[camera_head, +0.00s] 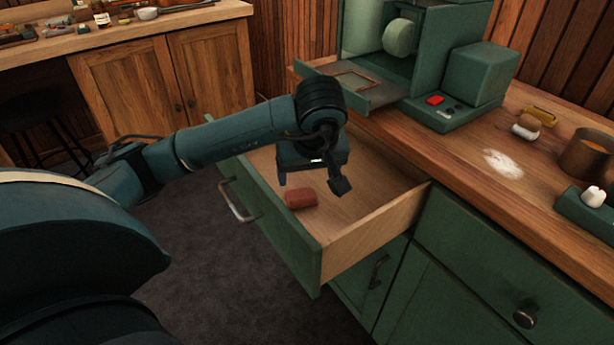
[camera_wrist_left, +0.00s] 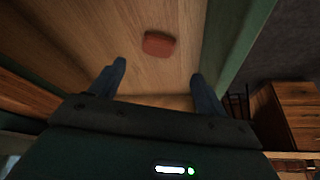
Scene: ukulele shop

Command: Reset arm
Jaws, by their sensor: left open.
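My left arm comes in from the left in the head view and reaches over an open green drawer (camera_head: 272,228). My left gripper (camera_head: 312,185) is open and empty, pointing down above the drawer's wooden inside. A small reddish-brown block (camera_head: 301,198) lies on the drawer floor, below the gripper. In the left wrist view the same block (camera_wrist_left: 159,43) lies beyond the fingertips, apart from them. The two fingers (camera_wrist_left: 160,80) are spread with nothing between them. My right gripper is not in view.
The drawer's front has a metal handle (camera_head: 237,203). Above it, the wooden counter (camera_head: 465,165) holds a green machine (camera_head: 410,50), a red button, a copper-coloured pot (camera_head: 588,155) and a patch of white powder (camera_head: 503,164). A wooden cabinet (camera_head: 170,80) stands behind; dark floor lies between.

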